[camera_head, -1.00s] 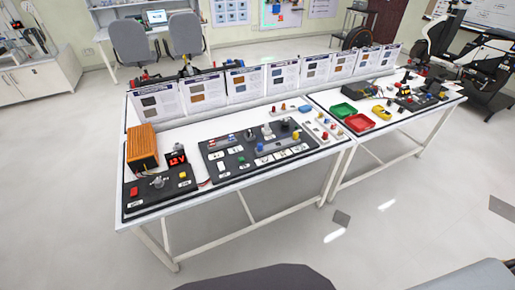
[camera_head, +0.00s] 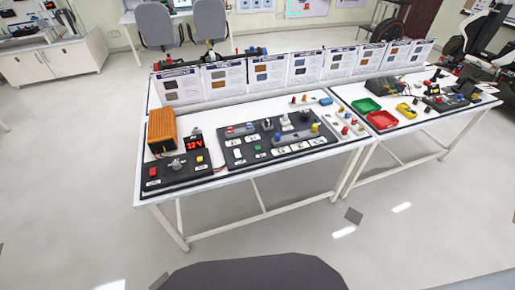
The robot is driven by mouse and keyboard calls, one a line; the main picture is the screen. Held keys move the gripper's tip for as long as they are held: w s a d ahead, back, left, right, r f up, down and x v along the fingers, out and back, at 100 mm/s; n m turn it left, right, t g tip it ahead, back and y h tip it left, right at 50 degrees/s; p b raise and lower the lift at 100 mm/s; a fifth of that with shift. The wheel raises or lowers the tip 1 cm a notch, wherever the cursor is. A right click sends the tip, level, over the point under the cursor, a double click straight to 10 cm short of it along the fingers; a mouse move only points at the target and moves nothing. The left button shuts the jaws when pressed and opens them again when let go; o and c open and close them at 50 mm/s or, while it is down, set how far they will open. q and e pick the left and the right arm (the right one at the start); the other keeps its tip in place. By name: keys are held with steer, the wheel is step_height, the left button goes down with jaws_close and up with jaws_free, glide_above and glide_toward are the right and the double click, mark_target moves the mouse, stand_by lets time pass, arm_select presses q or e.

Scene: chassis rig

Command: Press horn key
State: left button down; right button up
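A dark control panel (camera_head: 262,158) lies on the front part of the left white table. It carries white keys (camera_head: 298,146), a green key (camera_head: 257,149), a yellow knob (camera_head: 314,127) and other switches. The key labels are too small to read, so I cannot tell which one is the horn key. A second, smaller panel (camera_head: 165,183) lies to its left, with a red button (camera_head: 153,172) and a yellow button (camera_head: 199,159). Neither of my grippers is in view.
The white table (camera_head: 240,177) also holds an orange finned box (camera_head: 162,130) and a red digital display (camera_head: 194,142). Upright printed cards (camera_head: 225,80) line its back. A second table on the right holds green (camera_head: 366,105) and red (camera_head: 381,121) trays. The floor in front is clear.

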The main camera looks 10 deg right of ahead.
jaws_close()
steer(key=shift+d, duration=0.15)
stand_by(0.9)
